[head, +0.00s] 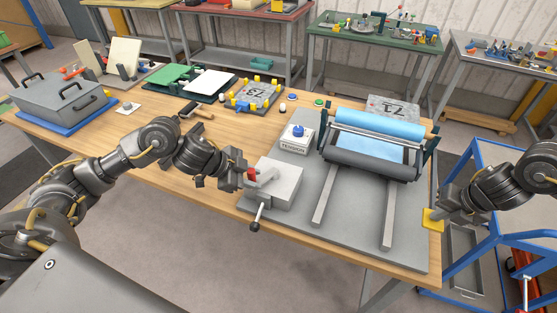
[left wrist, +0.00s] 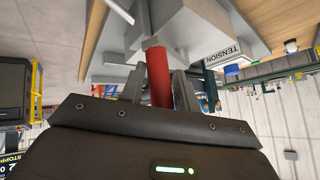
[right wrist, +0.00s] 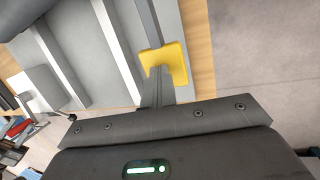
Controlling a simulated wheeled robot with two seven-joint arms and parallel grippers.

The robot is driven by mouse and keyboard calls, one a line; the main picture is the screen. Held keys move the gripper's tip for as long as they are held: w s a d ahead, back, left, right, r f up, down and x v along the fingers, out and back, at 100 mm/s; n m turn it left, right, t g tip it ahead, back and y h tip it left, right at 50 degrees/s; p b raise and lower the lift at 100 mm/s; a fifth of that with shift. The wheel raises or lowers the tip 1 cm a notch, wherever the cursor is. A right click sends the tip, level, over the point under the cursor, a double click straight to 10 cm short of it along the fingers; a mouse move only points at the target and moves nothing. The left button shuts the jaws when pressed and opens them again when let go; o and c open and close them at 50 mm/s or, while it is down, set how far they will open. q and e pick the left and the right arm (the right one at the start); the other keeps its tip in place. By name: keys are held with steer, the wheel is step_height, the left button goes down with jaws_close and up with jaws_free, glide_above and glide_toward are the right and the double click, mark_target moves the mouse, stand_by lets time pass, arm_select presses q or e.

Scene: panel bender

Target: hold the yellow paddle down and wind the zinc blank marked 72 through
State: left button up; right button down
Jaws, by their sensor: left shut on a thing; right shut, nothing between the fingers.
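My left gripper (head: 240,178) is shut on the red crank grip (head: 252,175) at the grey box (head: 283,184). In the left wrist view the red grip (left wrist: 159,78) stands between the fingers (left wrist: 159,88). The yellow paddle (head: 431,220) is at the right edge of the grey base. My right gripper (head: 444,217) is shut and empty, with its tips at the paddle; the right wrist view shows them over the paddle (right wrist: 174,62). How far the paddle is pressed is unclear. A grey marked plate (head: 392,107) lies behind the rollers (head: 372,150); its number is hard to read.
Another marked plate (head: 254,93) lies among yellow blocks at the back. A block labelled TENSION (head: 295,144) with a blue knob stands left of the rollers. A black-knobbed lever (head: 256,224) sticks out in front of the grey box. A blue cart (head: 510,243) stands at the right.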

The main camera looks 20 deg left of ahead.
arm_select(q)
steer(key=o, duration=0.5)
steer(key=shift+f, duration=0.1)
arm_select(e)
steer(key=shift+s+f, duration=0.1)
steer(key=shift+f, duration=0.1)
arm_select(q)
steer(key=shift+r, duration=4.05)
arm_select(e)
steer(key=shift+r, duration=0.1)
arm_select(q)
steer(key=shift+w, duration=0.2)
arm_select(e)
steer(key=shift+w+r, duration=0.2)
steer(key=shift+r, duration=0.55)
step_height(320, 180, up, 8)
steer(key=shift+f, duration=0.25)
